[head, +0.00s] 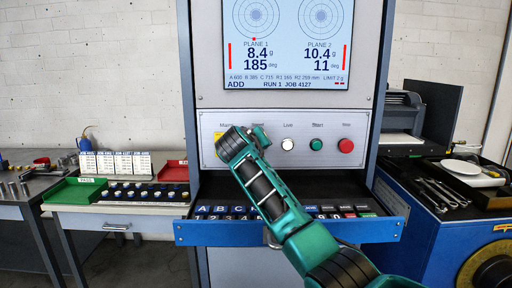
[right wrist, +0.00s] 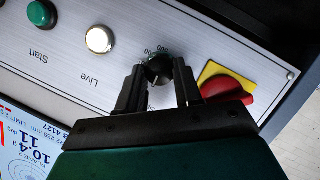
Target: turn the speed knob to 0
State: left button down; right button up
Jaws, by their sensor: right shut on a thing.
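The speed knob (right wrist: 158,68) is a small black round knob on the brushed metal control panel (head: 208,153). In the right wrist view its printed scale shows partly beside it. My right gripper (right wrist: 159,78) is shut on the knob, with one finger on each side. I cannot tell which number the knob points to. In the head view my right gripper (head: 240,147) is against the panel and hides the knob. My left gripper is not in view.
Beside the knob are the red main switch on a yellow plate (right wrist: 228,88) and the white Live lamp (head: 287,144). Green Start (head: 316,145) and red Stop (head: 346,146) buttons sit further right. A screen (head: 288,45) is above; an open blue drawer (head: 200,232) is below.

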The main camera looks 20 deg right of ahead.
jog(key=o, duration=1)
jog(key=shift+o, duration=0.2)
jog(key=b+v, duration=0.1)
jog(key=v, duration=1.2)
